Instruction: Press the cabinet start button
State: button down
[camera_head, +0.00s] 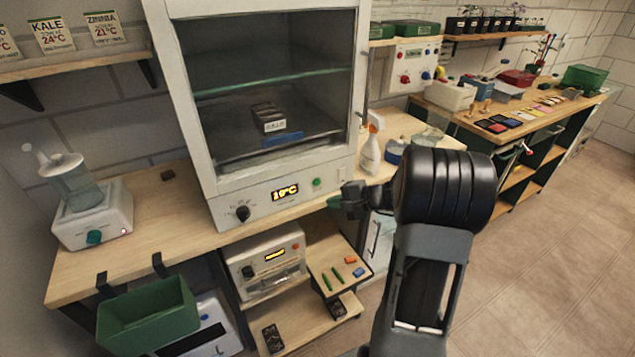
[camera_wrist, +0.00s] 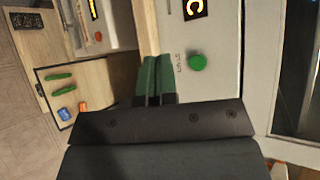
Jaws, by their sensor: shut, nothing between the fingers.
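The cabinet (camera_head: 200,110) is white with a glass front, and inside it a small tray labelled KALE sits on the floor. The start button (camera_head: 317,183) is a round green button at the right of the lower panel, beside the lit display (camera_head: 285,192) reading 19°C. The button also shows in the wrist view (camera_wrist: 197,62). My gripper (camera_head: 336,201) is shut and empty, just below and right of the button in the head view. In the wrist view its green fingertips (camera_wrist: 154,62) are together, beside the button and apart from it in the picture.
A black knob (camera_head: 242,213) is on the same panel at left. A spray bottle (camera_head: 370,150) stands right of the cabinet. Below are a second white device (camera_head: 265,262) and a shelf with small coloured items. A green bin (camera_head: 148,312) hangs at the front left.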

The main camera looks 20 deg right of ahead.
jog(key=shift+w+a, duration=0.2)
jog(key=shift+w, duration=1.3)
jog(key=shift+w+a, duration=0.15)
jog(key=shift+w, duration=1.35)
jog(key=shift+w, duration=0.2)
jog(key=shift+w+b, duration=0.25)
jog(key=shift+b, duration=0.05)
jog(key=shift+w+a, duration=0.1)
jog(key=shift+w, duration=0.25)
dwell(0.3)
jog(key=shift+s, duration=0.1)
dwell(0.3)
jog(key=shift+s+b, duration=0.6)
jog(key=shift+s, duration=0.1)
jog(key=shift+s+d+b, duration=0.2)
jog(key=shift+s+b, duration=0.2)
jog(key=shift+s, duration=0.85)
jog(key=shift+s+d+b, duration=0.2)
jog(key=shift+s+b, duration=0.15)
jog(key=shift+s, duration=0.9)
